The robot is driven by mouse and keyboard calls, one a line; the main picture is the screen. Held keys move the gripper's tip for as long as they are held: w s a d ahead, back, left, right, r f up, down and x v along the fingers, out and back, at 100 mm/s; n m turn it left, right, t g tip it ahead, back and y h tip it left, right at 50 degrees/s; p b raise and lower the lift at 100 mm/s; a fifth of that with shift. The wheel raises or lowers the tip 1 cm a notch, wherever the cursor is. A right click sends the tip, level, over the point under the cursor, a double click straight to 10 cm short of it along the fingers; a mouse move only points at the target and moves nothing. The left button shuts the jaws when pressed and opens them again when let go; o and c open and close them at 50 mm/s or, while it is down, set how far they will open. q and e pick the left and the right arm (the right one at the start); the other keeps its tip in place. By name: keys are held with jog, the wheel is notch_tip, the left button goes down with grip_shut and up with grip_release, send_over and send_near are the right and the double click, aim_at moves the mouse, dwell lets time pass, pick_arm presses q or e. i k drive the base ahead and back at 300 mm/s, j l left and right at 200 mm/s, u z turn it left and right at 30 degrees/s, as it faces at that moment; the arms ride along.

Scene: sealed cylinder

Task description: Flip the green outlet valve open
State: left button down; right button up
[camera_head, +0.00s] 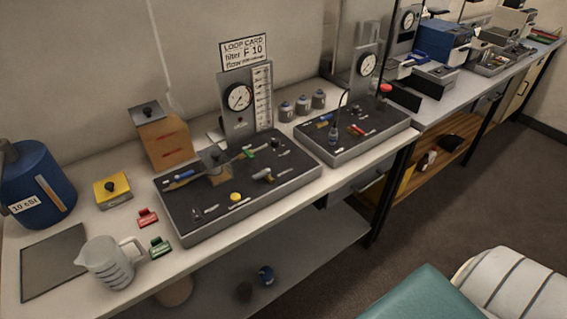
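The green valve handle (250,154) is small and sits near the back edge of the left dark panel (215,215), just in front of the gauge stand. A thin rod-like part lies to its left, and a dark knob stands to its right. The handle is too small to tell clearly how it is turned. A blue handle (181,176) lies at the panel's left end, and a yellow knob (236,197) is near its front. Neither of my grippers shows in the head view.
A gauge (239,98) with a scale stands behind the panel. A clear jug (107,262), red clip (147,217), green clip (160,247), yellow box (112,190) and blue container (37,182) stand left. A second panel (352,134) is right.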

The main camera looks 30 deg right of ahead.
aim_at(247, 152)
jog(key=z, duration=0.7)
jog(key=i+j+z, duration=0.1)
jog(key=i, duration=0.2)
jog(key=i+j+z, duration=0.1)
jog(key=i+j, duration=0.1)
jog(key=i, duration=0.1)
